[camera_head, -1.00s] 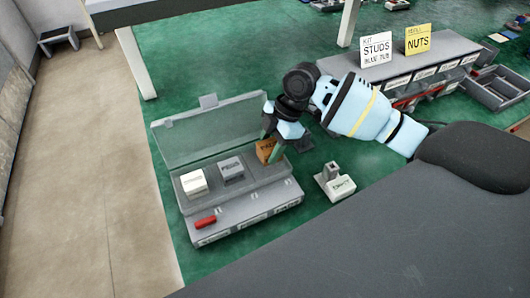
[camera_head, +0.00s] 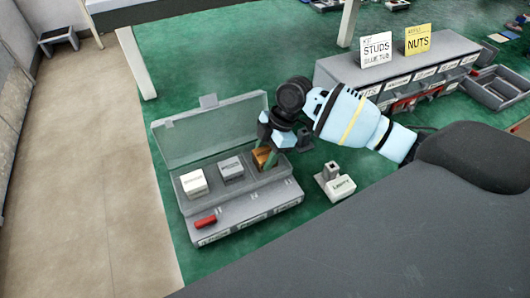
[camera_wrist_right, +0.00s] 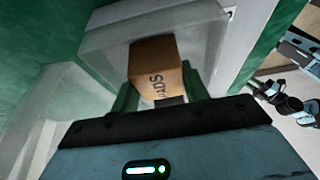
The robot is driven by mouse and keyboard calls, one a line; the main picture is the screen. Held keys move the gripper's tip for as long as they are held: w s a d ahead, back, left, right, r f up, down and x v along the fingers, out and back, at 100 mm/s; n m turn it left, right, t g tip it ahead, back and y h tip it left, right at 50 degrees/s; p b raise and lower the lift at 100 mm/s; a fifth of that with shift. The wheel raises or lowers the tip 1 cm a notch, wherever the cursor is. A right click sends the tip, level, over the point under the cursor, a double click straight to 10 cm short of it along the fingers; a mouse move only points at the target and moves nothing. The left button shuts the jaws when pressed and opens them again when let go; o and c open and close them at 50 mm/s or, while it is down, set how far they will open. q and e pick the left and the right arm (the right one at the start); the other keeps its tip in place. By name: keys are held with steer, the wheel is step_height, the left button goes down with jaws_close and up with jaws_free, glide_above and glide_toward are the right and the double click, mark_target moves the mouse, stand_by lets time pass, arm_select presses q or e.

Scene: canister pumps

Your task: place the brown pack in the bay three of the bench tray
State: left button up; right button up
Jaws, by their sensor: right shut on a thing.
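The brown pack (camera_head: 262,156) is at the right-hand bay of the grey bench tray (camera_head: 243,217), in the row with a white pack (camera_head: 194,182) and a grey pack (camera_head: 231,168). My right gripper (camera_head: 266,159) is shut on the brown pack, coming from above and behind. In the right wrist view, the pack (camera_wrist_right: 155,67), lettered PADS, is between the green fingers of the gripper (camera_wrist_right: 158,98). The pack's lower part is hidden, so I cannot tell whether it touches the bay floor. My left gripper is not seen.
The tray's clear lid (camera_head: 210,130) stands open behind the bays. A red item (camera_head: 205,221) lies on the front ledge. A labelled block (camera_head: 335,183) stands right of the tray. A grey rack (camera_head: 395,75) with STUDS and NUTS signs is at back right.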

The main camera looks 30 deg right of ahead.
steer(key=o, duration=1)
steer(key=v, duration=1.2)
steer(key=shift+r, duration=0.15)
